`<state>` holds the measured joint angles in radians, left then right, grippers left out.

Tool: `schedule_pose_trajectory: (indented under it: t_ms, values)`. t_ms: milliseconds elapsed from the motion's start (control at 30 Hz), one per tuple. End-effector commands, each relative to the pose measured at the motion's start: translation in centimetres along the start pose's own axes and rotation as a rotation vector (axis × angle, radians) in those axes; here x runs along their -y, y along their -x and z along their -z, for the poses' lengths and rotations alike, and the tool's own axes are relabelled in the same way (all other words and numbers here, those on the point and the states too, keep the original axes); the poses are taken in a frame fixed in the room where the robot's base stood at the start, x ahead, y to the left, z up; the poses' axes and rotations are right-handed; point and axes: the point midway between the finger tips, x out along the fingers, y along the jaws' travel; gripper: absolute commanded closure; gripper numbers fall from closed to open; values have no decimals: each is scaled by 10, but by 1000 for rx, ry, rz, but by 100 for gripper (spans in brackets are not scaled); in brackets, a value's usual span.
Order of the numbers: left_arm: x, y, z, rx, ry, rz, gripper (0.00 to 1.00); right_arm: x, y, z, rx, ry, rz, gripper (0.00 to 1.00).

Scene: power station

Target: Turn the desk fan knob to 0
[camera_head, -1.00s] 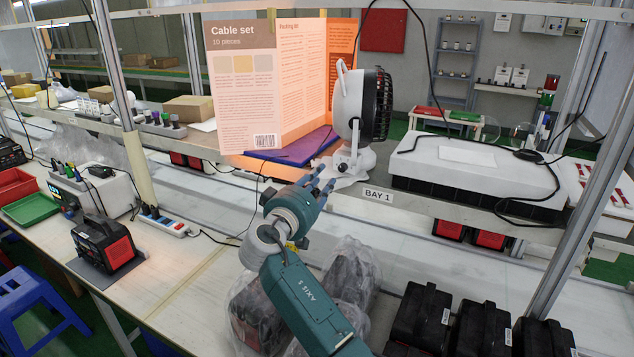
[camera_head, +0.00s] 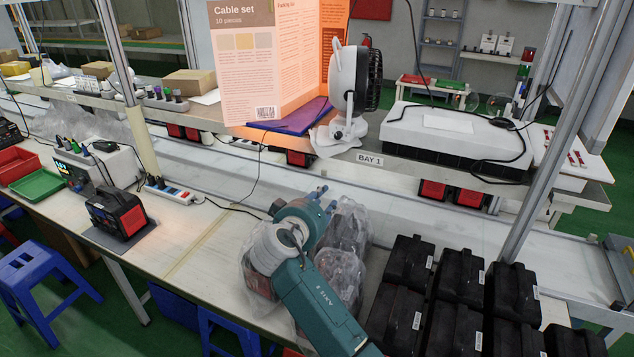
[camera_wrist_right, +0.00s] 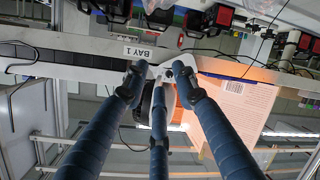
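The desk fan (camera_head: 346,76) has a white body and a dark grille facing right. It stands upright on a white foot at the shelf's front edge, behind the BAY 1 label. My right gripper (camera_head: 322,196) is in front of and below the fan, apart from it. In the right wrist view, its blue fingers (camera_wrist_right: 160,84) are spread with nothing held between them. The fan's white foot (camera_wrist_right: 172,66) shows there upside down beyond the fingertips, which partly cover the fan. My left gripper is not in view.
A Cable set board (camera_head: 245,70) stands left of the fan, above a purple folder (camera_head: 296,118). A white box (camera_head: 455,138) with a black cable lies to the right. Plastic-wrapped items (camera_head: 340,265) and black cases (camera_head: 405,275) sit near my right arm.

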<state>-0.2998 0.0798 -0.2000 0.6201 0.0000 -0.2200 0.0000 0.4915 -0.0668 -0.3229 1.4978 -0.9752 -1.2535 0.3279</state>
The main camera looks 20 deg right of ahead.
Motion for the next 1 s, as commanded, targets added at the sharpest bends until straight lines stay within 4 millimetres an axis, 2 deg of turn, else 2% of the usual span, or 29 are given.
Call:
schedule_pose_trajectory:
  t_ms: [33,200,633,700,767,867,1000]
  values:
    - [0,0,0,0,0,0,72,1,0,-8,12,-1,9,72]
    - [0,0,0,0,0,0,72,5,2,-24,36,-4,32,72]
    - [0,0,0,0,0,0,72,7,3,-30,46,-5,42,72]
    - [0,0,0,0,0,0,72,8,4,-36,54,-5,49,72]
    - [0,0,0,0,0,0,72,12,6,-51,76,-5,68,72]
    - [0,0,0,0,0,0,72,21,17,-101,151,-10,137,72]
    - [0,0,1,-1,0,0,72,32,47,-179,270,-16,263,72]
